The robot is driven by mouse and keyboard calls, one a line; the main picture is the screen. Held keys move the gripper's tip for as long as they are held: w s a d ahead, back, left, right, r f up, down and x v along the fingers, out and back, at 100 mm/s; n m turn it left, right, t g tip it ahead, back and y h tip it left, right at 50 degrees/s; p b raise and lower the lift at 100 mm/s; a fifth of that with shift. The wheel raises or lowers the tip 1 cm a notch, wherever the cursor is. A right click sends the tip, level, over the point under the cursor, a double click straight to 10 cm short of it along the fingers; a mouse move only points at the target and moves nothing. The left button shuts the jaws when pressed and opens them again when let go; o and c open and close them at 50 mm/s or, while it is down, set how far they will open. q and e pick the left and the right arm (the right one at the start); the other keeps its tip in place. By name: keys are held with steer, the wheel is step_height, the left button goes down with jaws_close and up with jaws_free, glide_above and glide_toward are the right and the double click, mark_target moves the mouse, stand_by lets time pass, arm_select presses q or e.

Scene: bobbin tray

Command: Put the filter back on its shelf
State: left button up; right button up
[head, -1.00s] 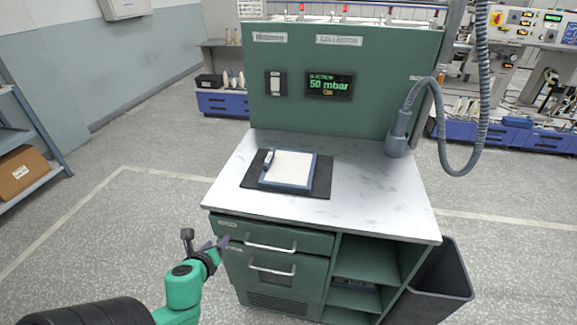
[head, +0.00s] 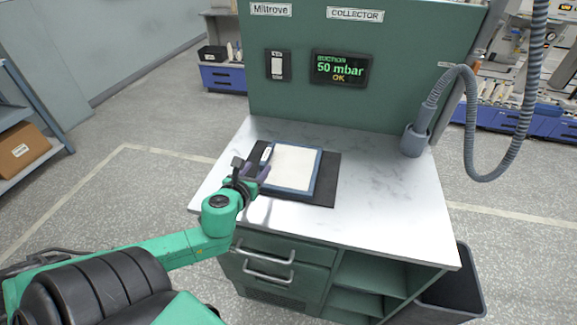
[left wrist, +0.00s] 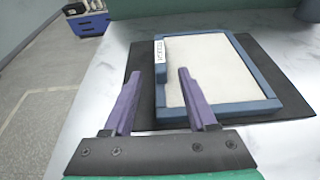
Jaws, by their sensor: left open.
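The filter (head: 297,167) is a flat white panel in a blue frame. It lies on a dark mat (head: 326,186) on the worktop, with a small labelled block at its left edge. The filter also shows in the left wrist view (left wrist: 212,72), where the label on its block (left wrist: 160,58) faces me. The shelf compartments (head: 366,272) are in the green cabinet at the lower right. My right gripper is not in view.
The worktop (head: 390,200) is clear right of the mat. A grey hose (head: 470,130) stands in a holder at the back right. Two drawers with handles (head: 265,252) are below the worktop. A dark bin (head: 460,290) stands right of the cabinet.

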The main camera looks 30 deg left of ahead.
mark_target(263, 160)
arm_select(q)
steer(key=x, duration=0.3)
steer(key=shift+w+a+f, duration=0.1)
steer(key=shift+w, duration=0.2)
steer(key=x, duration=0.3)
steer(key=shift+w, duration=0.3)
steer(key=shift+w+a+f, duration=0.1)
steer(key=shift+w, duration=0.15)
steer(key=shift+s, duration=0.1)
jaws_close()
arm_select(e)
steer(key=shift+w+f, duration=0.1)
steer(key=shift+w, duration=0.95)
